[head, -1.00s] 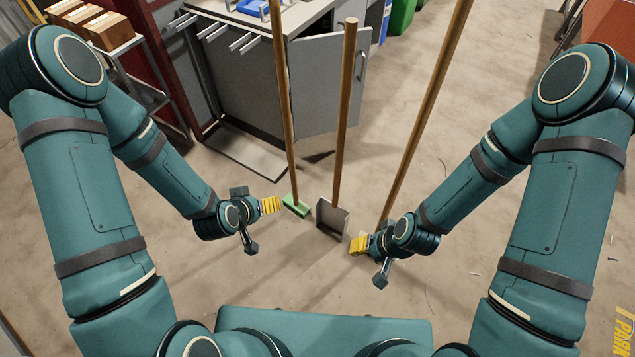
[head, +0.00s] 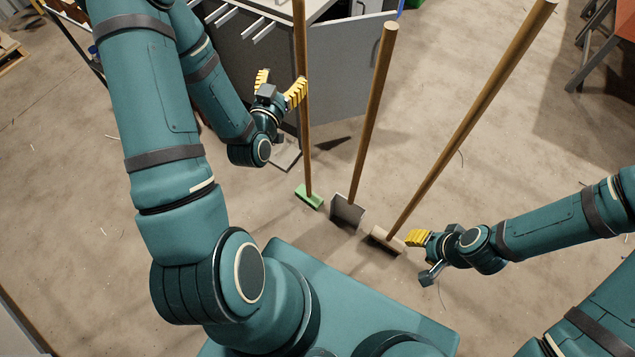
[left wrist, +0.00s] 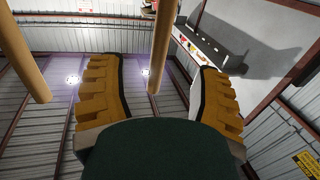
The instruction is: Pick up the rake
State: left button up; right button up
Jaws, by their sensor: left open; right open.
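Three long wooden-handled tools stand upright or tilted: one with a green head (head: 309,197), one with a grey, shovel-like head (head: 348,211), and one with a pale wooden head (head: 386,240). No rake tines show clearly, so I cannot tell which is the rake. My left gripper (head: 280,87) is open and empty, high beside the green-headed tool's handle (head: 304,130). In the left wrist view, one handle (left wrist: 163,45) shows between the open fingers and another (left wrist: 22,55) to their left. My right gripper (head: 422,240) is beside the pale head; its fingers look close together in this view.
A grey cabinet (head: 345,70) with an open door stands behind the tools. An orange-red object (head: 613,30) is at the top right. Open concrete floor (head: 520,150) lies to the right of the tools.

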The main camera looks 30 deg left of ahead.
aim_at(299, 47)
pick_arm(q)
jog(key=x, duration=0.7)
jog(key=shift+w, duration=0.4)
jog(key=shift+a+x, duration=0.1)
jog(key=shift+x, duration=1.35)
jog(key=shift+a+x, duration=0.15)
jog(key=shift+x, duration=1.35)
jog(key=shift+f, duration=0.15)
jog(key=shift+s, duration=0.1)
grip_shut()
